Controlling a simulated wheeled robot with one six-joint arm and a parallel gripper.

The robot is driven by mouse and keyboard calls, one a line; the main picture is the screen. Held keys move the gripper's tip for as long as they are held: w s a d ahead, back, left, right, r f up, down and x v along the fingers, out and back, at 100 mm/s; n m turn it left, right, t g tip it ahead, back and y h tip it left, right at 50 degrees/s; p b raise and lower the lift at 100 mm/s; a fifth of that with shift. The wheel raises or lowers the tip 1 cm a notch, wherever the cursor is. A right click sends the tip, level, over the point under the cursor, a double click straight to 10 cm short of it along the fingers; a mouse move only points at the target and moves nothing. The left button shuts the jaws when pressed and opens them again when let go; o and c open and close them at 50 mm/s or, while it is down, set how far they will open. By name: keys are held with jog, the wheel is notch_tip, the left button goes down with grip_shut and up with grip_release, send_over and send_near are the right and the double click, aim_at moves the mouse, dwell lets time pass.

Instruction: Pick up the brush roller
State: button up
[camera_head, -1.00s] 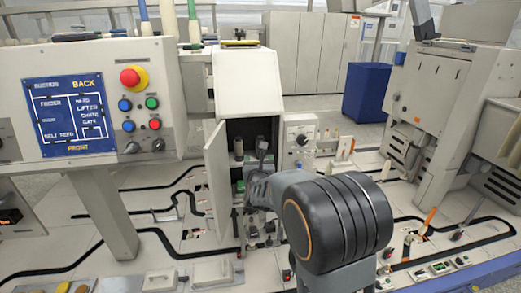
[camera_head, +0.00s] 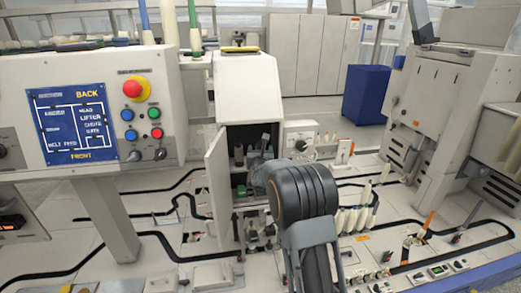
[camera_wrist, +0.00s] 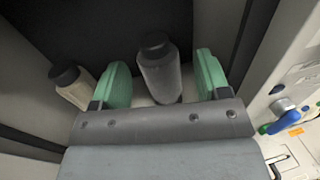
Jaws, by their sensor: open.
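A grey cylinder with a black top (camera_wrist: 160,72), which looks like the brush roller, stands upright inside the dark cabinet. In the wrist view it lies between the two green fingers of my gripper (camera_wrist: 162,78), with a visible gap on each side. My gripper is open and holds nothing. A second, cream-coloured cylinder with a dark cap (camera_wrist: 72,84) stands outside the left finger. In the head view my arm reaches into the open cabinet (camera_head: 238,88) and hides much of its inside.
The cabinet door (camera_head: 218,190) stands open on the left. A control panel with buttons (camera_head: 143,120) is further left. A small unit with a knob (camera_head: 300,138) adjoins the cabinet on the right. Several pale bobbins (camera_head: 350,218) stand right of my arm. Small parts crowd the lower shelf.

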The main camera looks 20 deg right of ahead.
jog(key=shift+x, duration=1.15)
jog(key=c, duration=1)
jog(key=shift+r, duration=0.1)
